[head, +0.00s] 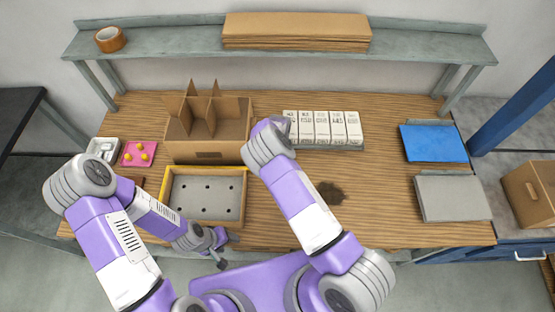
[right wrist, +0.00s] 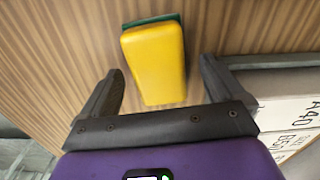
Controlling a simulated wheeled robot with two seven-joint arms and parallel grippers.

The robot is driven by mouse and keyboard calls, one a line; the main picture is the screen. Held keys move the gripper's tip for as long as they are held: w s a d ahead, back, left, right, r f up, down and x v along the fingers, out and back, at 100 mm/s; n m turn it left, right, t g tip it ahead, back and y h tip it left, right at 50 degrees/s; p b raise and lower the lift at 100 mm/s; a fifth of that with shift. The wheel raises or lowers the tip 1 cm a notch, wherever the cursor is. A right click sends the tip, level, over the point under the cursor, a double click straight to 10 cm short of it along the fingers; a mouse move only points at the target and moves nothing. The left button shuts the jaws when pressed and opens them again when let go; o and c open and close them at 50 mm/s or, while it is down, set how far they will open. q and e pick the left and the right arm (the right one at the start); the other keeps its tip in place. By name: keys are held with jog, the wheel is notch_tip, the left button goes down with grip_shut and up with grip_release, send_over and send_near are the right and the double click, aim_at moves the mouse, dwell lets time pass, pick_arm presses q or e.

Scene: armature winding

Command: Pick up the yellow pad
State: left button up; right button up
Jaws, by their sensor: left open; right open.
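The yellow pad (right wrist: 155,62) lies on the wooden table in the right wrist view, with a green layer showing at its far edge. My right gripper (right wrist: 161,66) is open, with one finger on either side of the pad's near part and gaps between. Whether the fingertips are level with the pad is hard to tell. In the head view the pad and right gripper are not visible; my right arm covers that part of the table. My left gripper (head: 223,250) is small in the head view, open, near the table's front edge below the wood-framed tray.
White labelled boxes (head: 323,127) stand right of my right arm; they also show at the right wrist view's edge (right wrist: 285,115). A divided cardboard box (head: 208,130), a wood-framed tray (head: 243,200), a blue panel (head: 433,144) and a grey panel (head: 452,198) occupy the table (head: 375,195).

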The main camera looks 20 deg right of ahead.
jog(key=shift+f, duration=0.55)
jog(key=c, duration=1.1)
notch_tip(320, 180, up, 10)
jog(key=shift+r, duration=0.1)
jog(key=shift+c, duration=0.2)
